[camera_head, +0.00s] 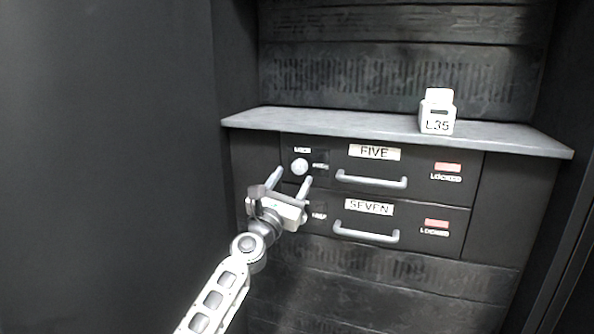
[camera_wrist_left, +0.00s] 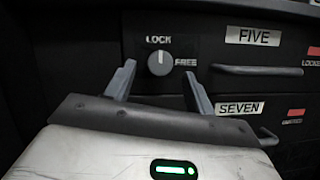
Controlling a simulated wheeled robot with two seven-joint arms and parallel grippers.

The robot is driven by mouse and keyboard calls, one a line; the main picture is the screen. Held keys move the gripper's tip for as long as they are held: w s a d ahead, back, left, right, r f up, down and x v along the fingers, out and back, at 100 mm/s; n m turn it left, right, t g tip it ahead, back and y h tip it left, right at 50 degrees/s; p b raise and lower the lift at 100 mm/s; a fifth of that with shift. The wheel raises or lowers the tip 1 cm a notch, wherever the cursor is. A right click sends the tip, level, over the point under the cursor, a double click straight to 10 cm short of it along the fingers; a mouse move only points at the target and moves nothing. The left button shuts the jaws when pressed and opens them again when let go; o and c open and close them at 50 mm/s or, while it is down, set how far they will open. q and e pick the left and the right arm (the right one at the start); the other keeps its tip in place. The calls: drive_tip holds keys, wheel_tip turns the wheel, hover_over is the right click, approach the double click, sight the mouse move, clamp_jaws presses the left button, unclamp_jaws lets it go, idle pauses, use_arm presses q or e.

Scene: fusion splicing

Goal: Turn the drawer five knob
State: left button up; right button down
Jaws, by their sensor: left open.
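The drawer five knob (camera_head: 299,167) is a round white dial at the left of the drawer labelled FIVE (camera_head: 373,152). In the left wrist view the knob (camera_wrist_left: 159,63) sits below the word LOCK, with FREE to its right, and its dark mark looks about upright. My left gripper (camera_head: 291,178) is open and empty in front of the drawers, with its fingertips just below the knob. In the left wrist view the fingers (camera_wrist_left: 158,78) stand to either side of the knob's lower part; I cannot tell whether they touch it. My right gripper is in neither view.
Drawer SEVEN (camera_head: 369,207) lies directly below, its knob mostly hidden by my left gripper. Both drawers have bar handles (camera_head: 371,181) and red LOCKED markers (camera_head: 446,167). A white block marked L35 (camera_head: 437,112) stands on the grey shelf (camera_head: 340,122). A dark wall (camera_head: 110,140) is at left.

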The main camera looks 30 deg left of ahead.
sight(298, 169)
use_arm(q)
drive_tip(key=x, duration=0.3)
drive_tip(key=shift+w, duration=0.2)
drive_tip(key=shift+w+r, duration=0.15)
drive_tip(key=shift+w, duration=0.05)
drive_tip(key=c, duration=1)
